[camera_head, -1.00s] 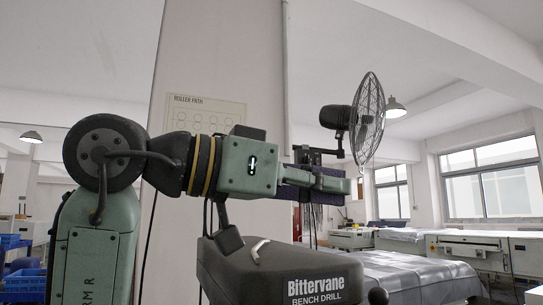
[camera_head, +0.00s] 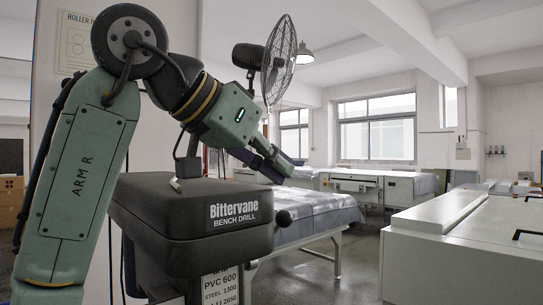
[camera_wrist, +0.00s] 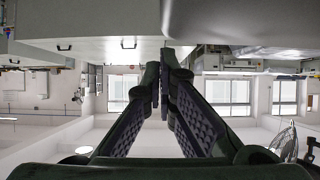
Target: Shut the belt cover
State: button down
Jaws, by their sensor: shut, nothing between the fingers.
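The bench drill (camera_head: 235,255) stands at the lower centre of the head view, its dark head lettered "Bittervane". The belt cover (camera_head: 160,200) appears as the dark top of that head. It lies level, and I can make out no gap under it. My gripper (camera_head: 281,168) points down to the right, above and beyond the cover's right end in the picture. I cannot tell its exact distance from the cover.
A dark ball knob (camera_head: 283,217) sticks out at the drill's right. A sheet-covered table (camera_head: 315,207) stands behind it. A large pale machine (camera_head: 450,245) fills the lower right. A fan (camera_head: 279,60) rises behind my arm. Open floor (camera_head: 345,265) lies between drill and machine.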

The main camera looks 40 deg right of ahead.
jog(key=shift+a, duration=0.1)
dwell(0.4)
jog(key=v, duration=1.2)
jog(key=shift+s, duration=0.1)
